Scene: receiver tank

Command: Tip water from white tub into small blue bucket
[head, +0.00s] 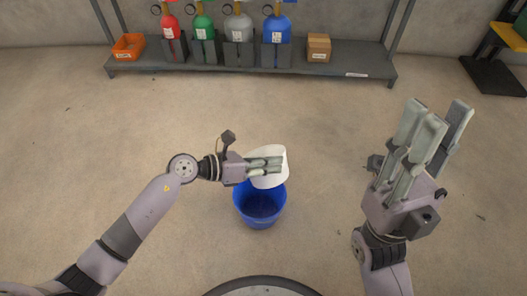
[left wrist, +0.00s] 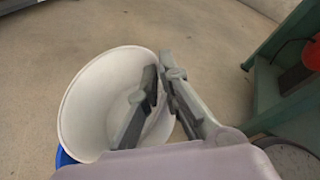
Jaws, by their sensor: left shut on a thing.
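The white tub (head: 269,181) is held by its wall in my left gripper (head: 278,165). In the left wrist view, the tub (left wrist: 90,100) has its open mouth in sight, with one finger inside it and the other outside the wall. The tub is tilted, over the far edge of the small blue bucket (head: 259,208). The bucket stands upright on the floor; a sliver of its blue rim (left wrist: 63,158) shows in the left wrist view. I cannot make out water in either. My right gripper (head: 434,118) is open and empty, raised at the right.
A grey low shelf (head: 340,64) at the back holds several gas cylinders, an orange bin (head: 128,46) and a cardboard box (head: 318,47). A green structure (left wrist: 285,60) stands at the right in the left wrist view. The floor around the bucket is clear.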

